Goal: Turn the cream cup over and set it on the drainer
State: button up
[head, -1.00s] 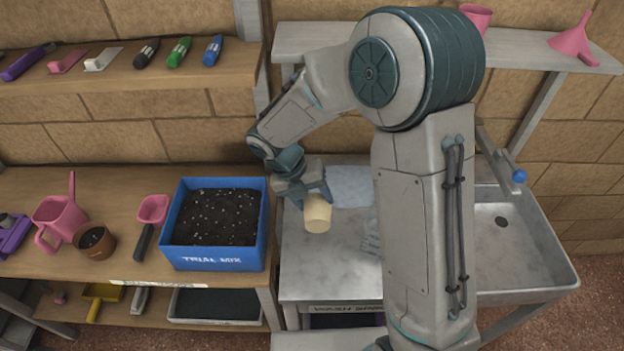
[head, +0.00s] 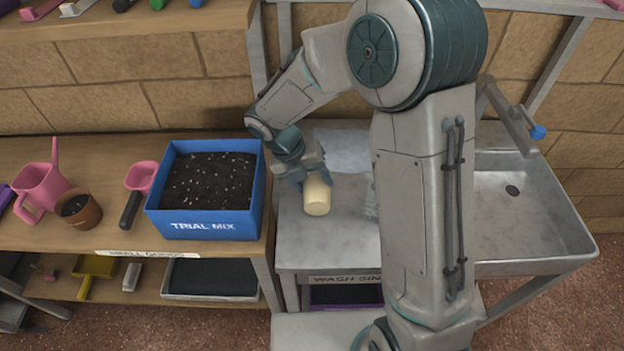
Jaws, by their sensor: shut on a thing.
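The cream cup (head: 317,198) is in my gripper (head: 308,178), over the left part of the grey metal wash-sink counter. My gripper is shut on it from behind. The cup is tilted, with one round end toward the camera; I cannot tell whether that end is its mouth or its base. I also cannot tell its exact height above the counter. A grey ribbed piece (head: 371,200), possibly the drainer, shows just left of my upright arm link; the rest of it is hidden behind that link.
A blue box of soil (head: 205,222) stands on the wooden bench left of the counter. A pale cloth (head: 345,150) lies behind the cup. The sink basin (head: 520,200) is right of my arm, with a blue-tipped lever (head: 538,132) above. The counter's front left is clear.

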jog(key=shift+f, duration=0.4)
dwell(0.3)
jog(key=o, duration=1.1)
jog(key=shift+v, duration=6.95)
